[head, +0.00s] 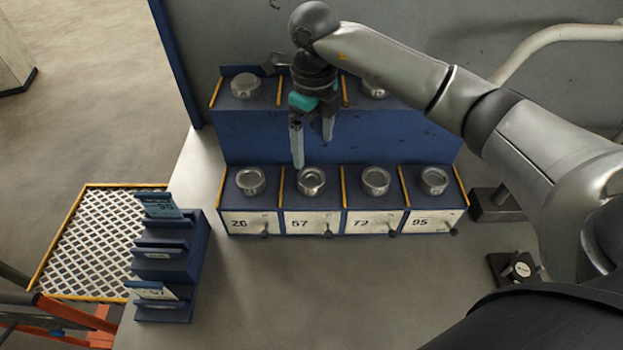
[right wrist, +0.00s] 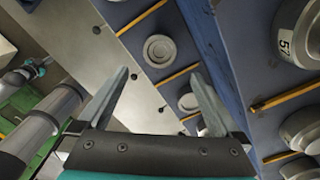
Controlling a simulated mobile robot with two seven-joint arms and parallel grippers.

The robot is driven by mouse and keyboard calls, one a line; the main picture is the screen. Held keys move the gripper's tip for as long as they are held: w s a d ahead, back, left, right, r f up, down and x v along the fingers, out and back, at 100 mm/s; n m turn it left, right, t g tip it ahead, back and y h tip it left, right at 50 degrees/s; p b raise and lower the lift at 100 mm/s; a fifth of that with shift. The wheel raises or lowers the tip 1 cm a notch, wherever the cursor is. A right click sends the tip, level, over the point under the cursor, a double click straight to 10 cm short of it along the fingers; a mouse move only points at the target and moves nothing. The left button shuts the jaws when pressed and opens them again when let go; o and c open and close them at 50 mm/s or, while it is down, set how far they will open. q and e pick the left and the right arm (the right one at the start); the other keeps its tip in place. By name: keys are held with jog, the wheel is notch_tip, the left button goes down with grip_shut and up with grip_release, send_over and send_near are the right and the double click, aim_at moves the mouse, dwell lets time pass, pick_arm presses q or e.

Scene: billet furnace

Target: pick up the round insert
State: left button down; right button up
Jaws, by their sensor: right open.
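Several round metal inserts sit on a blue two-step rack. Two more show on the upper step, at left (head: 245,86) and right (head: 373,90). My right gripper (head: 312,153) is open and empty, pointing down over the rack, its fingertips just behind the 57 insert in the picture. In the right wrist view one insert (right wrist: 159,51) lies beyond and between the open fingers (right wrist: 160,76).
Yellow dividers (head: 281,186) separate the rack's places. A blue slotted holder (head: 195,265) with cards stands at the left of the grey table (head: 290,290), beside a mesh-topped platform (head: 95,225). A small dark block (head: 513,268) lies at right. The table front is clear.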

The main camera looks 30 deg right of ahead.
aim_at(312, 178)
jog(key=f+p, duration=0.1)
jog(key=f, duration=0.8)
jog(key=shift+w+f, duration=0.1)
jog(key=shift+w, duration=0.1)
jog(key=shift+c, duration=0.2)
grip_shut()
jog(key=shift+w, duration=0.1)
dwell(0.4)
